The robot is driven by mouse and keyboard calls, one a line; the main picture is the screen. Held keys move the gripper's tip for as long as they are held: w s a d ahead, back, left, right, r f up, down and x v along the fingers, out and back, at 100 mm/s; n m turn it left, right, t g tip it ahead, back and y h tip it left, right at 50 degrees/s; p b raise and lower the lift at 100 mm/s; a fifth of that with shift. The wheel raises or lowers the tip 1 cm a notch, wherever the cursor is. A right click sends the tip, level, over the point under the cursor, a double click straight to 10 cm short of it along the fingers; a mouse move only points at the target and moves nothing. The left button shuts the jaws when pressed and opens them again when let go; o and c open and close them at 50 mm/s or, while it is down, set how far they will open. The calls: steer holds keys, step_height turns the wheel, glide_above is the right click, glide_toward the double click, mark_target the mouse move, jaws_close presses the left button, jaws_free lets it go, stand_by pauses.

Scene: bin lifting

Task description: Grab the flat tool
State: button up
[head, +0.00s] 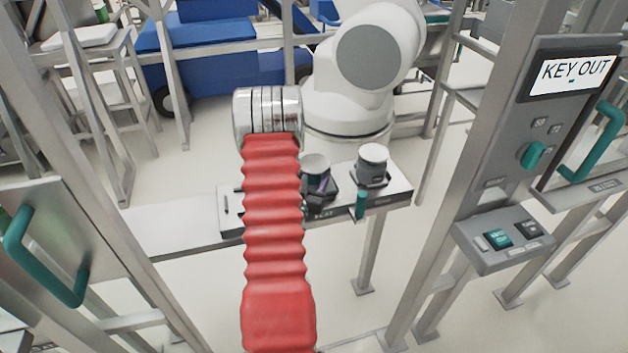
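The tool rack (398,190) is a pale shelf in the middle of the head view, with a label that reads FLAT on its front edge. Just above that label stands a tool (315,163) with a pale round top and dark parts below, partly covered on its left by a red ribbed sleeve; it appears to be the flat tool. A second tool (373,160), a grey cylinder with a pale cap, stands in the slot to its right. I cannot make out my gripper in this view.
The red ribbed sleeve (272,230) with a metal collar (267,112) fills the middle foreground. A white robot arm (365,60) stands behind the rack. A control panel (568,80) reading KEY OUT is at right. Metal frame posts with green handles flank both sides.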

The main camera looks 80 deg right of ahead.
jaws_close()
stand_by(0.5)
steer(key=shift+r, duration=0.1)
